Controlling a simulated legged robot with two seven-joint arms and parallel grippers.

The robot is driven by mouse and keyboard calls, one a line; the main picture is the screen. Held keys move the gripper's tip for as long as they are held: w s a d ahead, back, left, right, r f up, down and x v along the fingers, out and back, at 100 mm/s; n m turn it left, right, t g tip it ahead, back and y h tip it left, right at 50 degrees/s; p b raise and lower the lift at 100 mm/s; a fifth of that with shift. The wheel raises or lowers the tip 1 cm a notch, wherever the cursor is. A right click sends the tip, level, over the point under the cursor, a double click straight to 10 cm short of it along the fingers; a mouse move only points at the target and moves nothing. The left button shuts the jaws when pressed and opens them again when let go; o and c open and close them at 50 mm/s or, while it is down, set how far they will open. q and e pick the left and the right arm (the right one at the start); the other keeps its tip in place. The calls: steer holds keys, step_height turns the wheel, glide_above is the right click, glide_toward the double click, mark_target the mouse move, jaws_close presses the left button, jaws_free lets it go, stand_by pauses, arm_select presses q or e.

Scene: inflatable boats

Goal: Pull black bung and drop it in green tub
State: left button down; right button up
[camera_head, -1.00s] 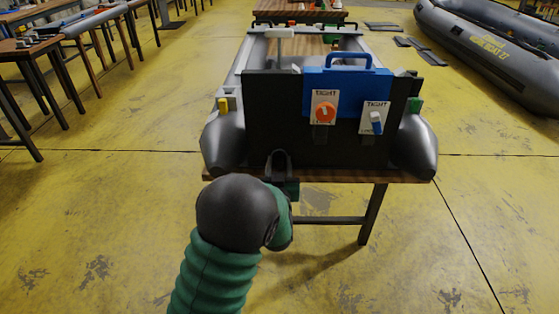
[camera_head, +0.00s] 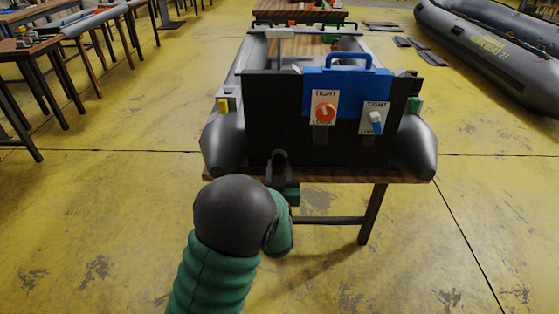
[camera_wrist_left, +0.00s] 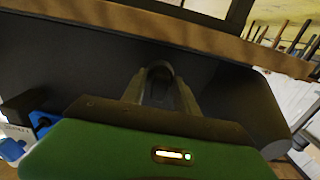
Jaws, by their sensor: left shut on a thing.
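The black bung (camera_wrist_left: 160,70) shows in the left wrist view as a dark rounded shape between my fingertips, against the boat's dark transom (camera_head: 275,115). My left gripper (camera_head: 279,158) is at the lower part of the transom, left of its middle, and is shut on the bung. The gripper also shows in the left wrist view (camera_wrist_left: 160,82). In the head view my gripper hides the bung. Whether the bung is still seated in the transom cannot be told. My right gripper is out of view.
The boat rests on a wooden table (camera_head: 330,178). A blue clamp-on plate (camera_head: 345,82) with an orange knob (camera_head: 325,113) and a blue-and-white knob (camera_head: 376,122) sits on the transom. A grey boat (camera_head: 490,55) lies at the right. The yellow floor is open on both sides.

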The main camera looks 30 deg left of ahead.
mark_target(279, 170)
arm_select(q)
steer(key=shift+v, duration=2.2)
steer(key=shift+v, duration=1.75)
